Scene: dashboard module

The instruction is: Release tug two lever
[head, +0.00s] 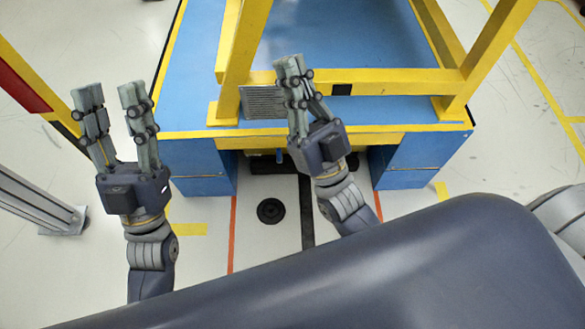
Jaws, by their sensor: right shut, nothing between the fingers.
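My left gripper (110,95) is open and empty over the floor, left of the blue and yellow cart (188,150). My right gripper (293,68) is shut with nothing held, in front of the cart's yellow frame and the grey slotted plate (262,103). My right gripper and wrist hide part of that area.
Yellow posts (243,50) rise from the cart on both sides. Blue cabinet blocks (208,165) flank the gap under the cart. A black disc (271,210) lies on the floor in front. A grey metal post (40,205) stands at the left.

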